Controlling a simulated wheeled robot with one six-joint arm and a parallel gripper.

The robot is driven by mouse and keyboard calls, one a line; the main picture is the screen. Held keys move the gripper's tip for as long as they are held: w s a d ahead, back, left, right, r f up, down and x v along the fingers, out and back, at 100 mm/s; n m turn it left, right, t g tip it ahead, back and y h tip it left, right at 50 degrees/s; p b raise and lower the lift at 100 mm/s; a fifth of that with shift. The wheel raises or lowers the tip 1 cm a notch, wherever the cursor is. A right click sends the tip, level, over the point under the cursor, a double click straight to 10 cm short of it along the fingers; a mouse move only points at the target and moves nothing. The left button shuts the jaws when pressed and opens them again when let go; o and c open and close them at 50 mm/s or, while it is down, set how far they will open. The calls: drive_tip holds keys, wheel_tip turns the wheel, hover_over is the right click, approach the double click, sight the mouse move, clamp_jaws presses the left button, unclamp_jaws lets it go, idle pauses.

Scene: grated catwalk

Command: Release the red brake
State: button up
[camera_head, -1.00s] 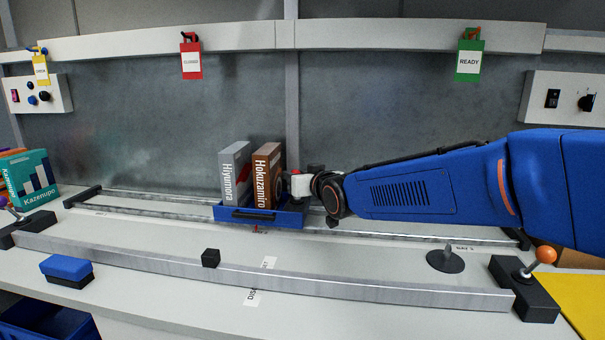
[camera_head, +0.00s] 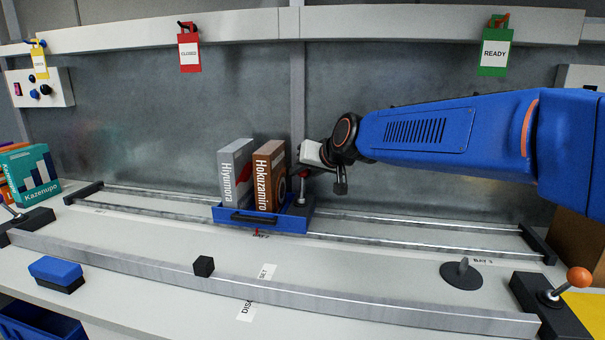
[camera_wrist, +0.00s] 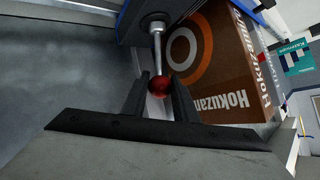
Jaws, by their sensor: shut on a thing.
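The red brake is a short metal lever with a red ball knob (camera_head: 303,174). It stands on a dark block at the right end of the blue tray carriage (camera_head: 232,222). My gripper (camera_head: 303,164) comes in from the right at the knob. In the wrist view the red knob (camera_wrist: 159,87) sits between the two dark fingers of my gripper (camera_wrist: 160,96), which are shut on it. The lever's rod (camera_wrist: 156,50) runs from the knob to the dark base. The fingertips are small and partly hidden in the head view.
The carriage carries a grey box (camera_head: 235,172) and a brown box (camera_head: 268,180), close to my gripper's left. It sits on two metal rails (camera_head: 420,232). An orange-knobbed lever (camera_head: 578,278) stands at front right.

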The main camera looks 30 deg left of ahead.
drive_tip(key=shift+w+a+f+m+g+h, duration=0.2)
drive_tip(key=shift+w+m+g+h, duration=0.1)
drive_tip(key=shift+w+g, duration=0.25)
drive_tip(key=o, duration=1)
drive_tip(key=shift+d, duration=0.1)
drive_tip(key=v, duration=1.7)
drive_tip(key=shift+d+r, duration=0.1)
drive_tip(key=shift+r, duration=0.05)
drive_tip(key=shift+s, duration=0.15)
